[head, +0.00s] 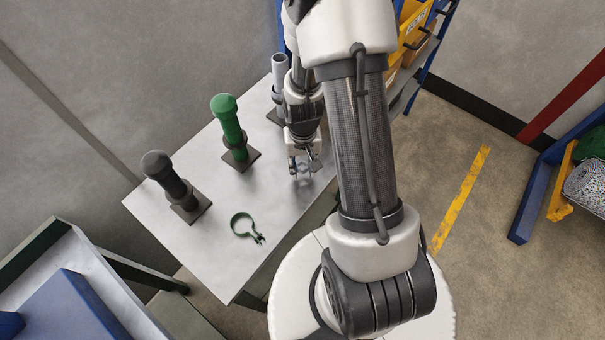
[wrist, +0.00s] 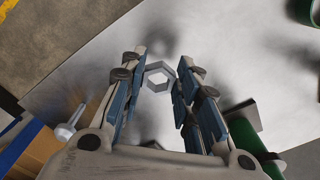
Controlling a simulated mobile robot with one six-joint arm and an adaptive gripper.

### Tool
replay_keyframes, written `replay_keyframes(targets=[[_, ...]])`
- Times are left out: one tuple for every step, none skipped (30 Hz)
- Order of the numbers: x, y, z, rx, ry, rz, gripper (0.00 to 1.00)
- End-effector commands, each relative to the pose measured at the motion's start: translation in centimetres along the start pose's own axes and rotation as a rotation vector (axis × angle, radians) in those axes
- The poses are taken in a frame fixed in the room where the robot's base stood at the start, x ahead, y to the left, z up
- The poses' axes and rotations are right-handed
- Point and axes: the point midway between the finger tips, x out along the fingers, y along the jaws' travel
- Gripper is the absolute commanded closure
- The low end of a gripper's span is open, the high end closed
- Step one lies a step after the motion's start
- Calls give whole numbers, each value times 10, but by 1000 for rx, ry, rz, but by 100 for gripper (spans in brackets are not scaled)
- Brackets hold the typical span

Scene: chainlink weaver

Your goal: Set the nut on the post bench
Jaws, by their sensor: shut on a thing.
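The post bench (head: 275,205) is a grey metal table in the head view, and its bare top (wrist: 240,65) fills much of the wrist view. A grey hex nut (wrist: 158,76) with an open hole sits between my fingertips in the wrist view. My gripper (head: 304,168) points down over the right part of the bench and is shut on the nut (wrist: 158,76). The nut is too small to make out clearly in the head view. I cannot tell whether it touches the bench top.
A black post (head: 171,182), a green post (head: 229,122) and a grey post (head: 279,72) stand on square bases along the bench's back. A green ring clamp (head: 242,228) lies near the front left. Yellow bins (head: 411,28) stand beyond the right end. The middle front is clear.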

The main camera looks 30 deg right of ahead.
Motion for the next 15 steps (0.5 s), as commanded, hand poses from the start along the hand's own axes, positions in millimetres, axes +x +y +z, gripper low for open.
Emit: replay_keyframes(targets=[[4, 0, 0, 0, -1, 0, 100], [7, 0, 1, 0, -2, 0, 100], [11, 0, 1, 0, -3, 0, 100], [16, 0, 1, 0, -2, 0, 100], [21, 0, 1, 0, -2, 0, 100], [28, 0, 1, 0, -4, 1, 100], [33, 0, 1, 0, -3, 0, 100], [37, 0, 0, 0, -2, 0, 100], [42, 0, 0, 0, -2, 0, 100], [43, 0, 0, 0, -1, 0, 100], [44, 0, 0, 0, 0, 0, 100], [43, 0, 0, 0, 0, 0, 100], [43, 0, 0, 0, 1, 0, 100], [42, 0, 0, 0, 1, 0, 100], [42, 0, 0, 0, 1, 0, 100]])
